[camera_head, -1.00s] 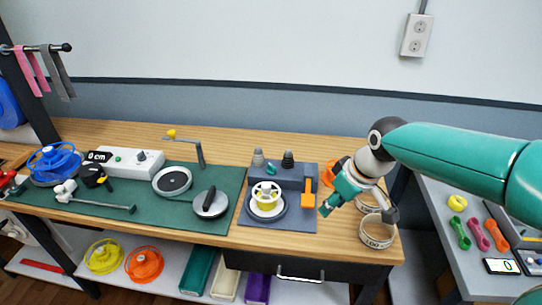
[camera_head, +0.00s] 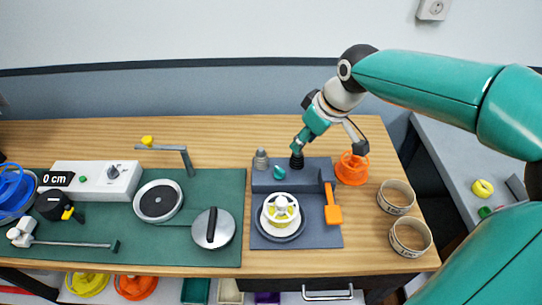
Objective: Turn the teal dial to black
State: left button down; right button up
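The small teal dial (camera_head: 279,172) sits on the raised back part of a grey fixture (camera_head: 322,237) on the bench. A grey ribbed cone (camera_head: 261,160) stands behind it to the left and a black ribbed cone (camera_head: 297,161) to the right. My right gripper (camera_head: 298,148) points down at the black cone, right of the dial, and partly overlaps it. I cannot tell whether they touch or whether the fingers are open. The dial's pointing direction is too small to read. My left gripper is not in view.
An orange lever (camera_head: 332,210) is at the fixture's right and a white and yellow handwheel (camera_head: 281,209) at its front. An orange spool (camera_head: 352,168) and two strap rings (camera_head: 396,196) (camera_head: 410,237) lie to the right. A green mat (camera_head: 150,243) with tools lies left.

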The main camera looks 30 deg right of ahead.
aim_at(280, 169)
jog(key=p+x, duration=0.1)
jog(key=x, duration=1.6)
jog(key=shift+w+p, duration=0.1)
jog(key=shift+p, duration=0.25)
